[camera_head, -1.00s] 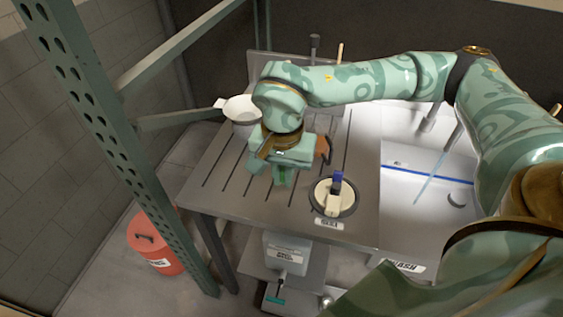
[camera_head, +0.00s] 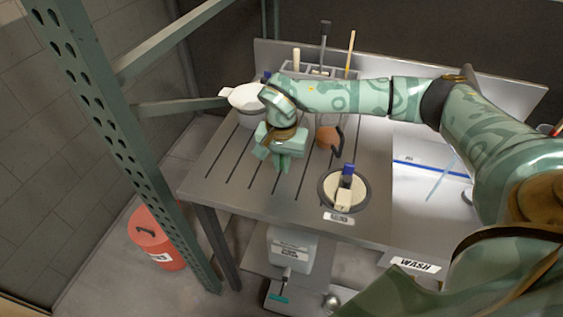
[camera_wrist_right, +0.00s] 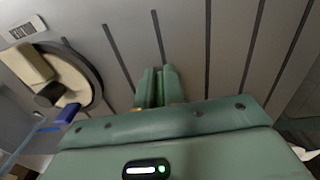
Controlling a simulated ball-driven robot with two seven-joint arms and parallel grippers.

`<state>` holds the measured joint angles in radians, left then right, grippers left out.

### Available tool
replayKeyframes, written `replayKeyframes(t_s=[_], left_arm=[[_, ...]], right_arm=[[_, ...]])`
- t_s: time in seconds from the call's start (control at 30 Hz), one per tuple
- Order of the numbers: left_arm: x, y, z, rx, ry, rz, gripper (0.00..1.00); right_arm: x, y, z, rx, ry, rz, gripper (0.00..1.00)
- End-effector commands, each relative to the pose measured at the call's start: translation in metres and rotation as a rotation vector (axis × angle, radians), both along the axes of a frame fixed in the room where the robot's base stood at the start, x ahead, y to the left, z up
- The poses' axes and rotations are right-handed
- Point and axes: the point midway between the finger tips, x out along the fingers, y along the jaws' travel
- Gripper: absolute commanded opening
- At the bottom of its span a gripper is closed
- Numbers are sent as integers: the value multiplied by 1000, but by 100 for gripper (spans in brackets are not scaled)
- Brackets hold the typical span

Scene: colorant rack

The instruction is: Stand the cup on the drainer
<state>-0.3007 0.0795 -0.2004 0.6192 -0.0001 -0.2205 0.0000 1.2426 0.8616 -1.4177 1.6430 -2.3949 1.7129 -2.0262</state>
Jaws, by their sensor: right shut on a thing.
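A brown-orange cup (camera_head: 325,137) with a dark handle on its right stands on the slotted grey drainer (camera_head: 232,178), partly behind my right arm. My right gripper (camera_head: 281,165) points down over the drainer, to the left of the cup and apart from it. Its fingers also show in the right wrist view (camera_wrist_right: 157,86), close together; what they hold cannot be made out. The cup is not seen in the wrist view. My left gripper is not in view.
A round opening (camera_head: 345,191) with a pale block and a blue-ended piece lies right of the gripper. A holder (camera_head: 345,72) with upright tools stands behind. A green perforated post (camera_head: 100,130) rises at left.

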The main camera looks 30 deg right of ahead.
Motion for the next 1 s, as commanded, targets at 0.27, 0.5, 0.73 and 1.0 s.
replayKeyframes(t_s=[0.27,0.5,0.73,1.0], left_arm=[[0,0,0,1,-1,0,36],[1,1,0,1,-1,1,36],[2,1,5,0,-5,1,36],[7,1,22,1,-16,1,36]], right_arm=[[0,0,-2,0,0,0,21],[0,0,-2,0,0,0,32],[1,0,16,0,-6,1,32],[0,1,80,0,-6,0,32]])
